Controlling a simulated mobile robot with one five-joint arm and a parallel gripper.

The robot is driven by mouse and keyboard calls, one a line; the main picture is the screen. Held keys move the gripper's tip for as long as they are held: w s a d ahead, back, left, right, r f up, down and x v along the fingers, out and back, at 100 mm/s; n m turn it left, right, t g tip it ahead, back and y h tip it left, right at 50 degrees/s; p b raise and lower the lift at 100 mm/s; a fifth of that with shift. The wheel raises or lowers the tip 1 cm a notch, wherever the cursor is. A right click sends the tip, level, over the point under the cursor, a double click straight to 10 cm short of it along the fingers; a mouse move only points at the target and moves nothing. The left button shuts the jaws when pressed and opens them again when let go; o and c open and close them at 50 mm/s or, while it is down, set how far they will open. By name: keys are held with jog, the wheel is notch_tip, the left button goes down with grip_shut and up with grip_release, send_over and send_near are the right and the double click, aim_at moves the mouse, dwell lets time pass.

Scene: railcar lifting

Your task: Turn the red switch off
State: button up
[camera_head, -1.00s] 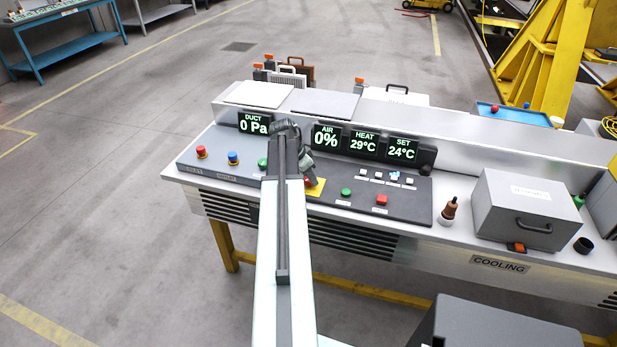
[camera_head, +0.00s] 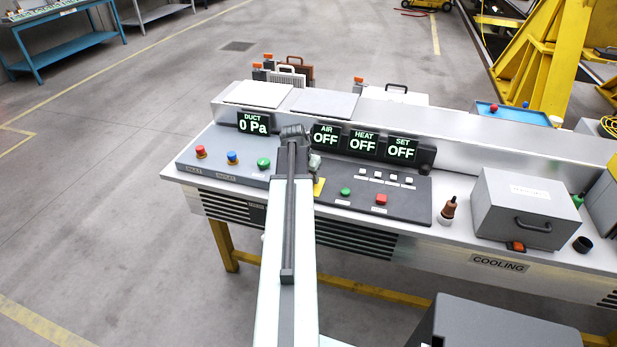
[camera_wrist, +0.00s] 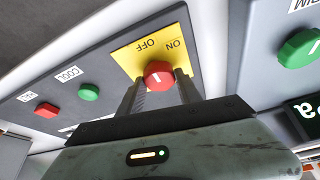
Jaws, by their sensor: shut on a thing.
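The red switch (camera_wrist: 158,73) is a round knob with a white mark, on a yellow plate (camera_wrist: 133,60) labelled OFF and ON, in the wrist view. The mark points up the plate, roughly toward OFF. My gripper (camera_wrist: 160,82) is shut on the red switch, one finger on each side. In the head view my arm hides the switch, and only an edge of the yellow plate (camera_head: 319,188) shows. The AIR, HEAT and SET displays (camera_head: 363,144) all read OFF.
A green button (camera_head: 346,192) and a red button (camera_head: 381,199) lie right of my arm. A green button (camera_head: 264,163) and blue button (camera_head: 232,158) lie left. A bottle (camera_head: 449,208) and grey box (camera_head: 525,208) stand further right. The DUCT display (camera_head: 253,123) reads 0 Pa.

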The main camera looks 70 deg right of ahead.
jog(key=o, duration=1.4)
jog(key=shift+c, duration=0.2)
jog(key=p+v, duration=0.7)
jog(key=v, duration=0.1)
jog(key=shift+f, duration=0.1)
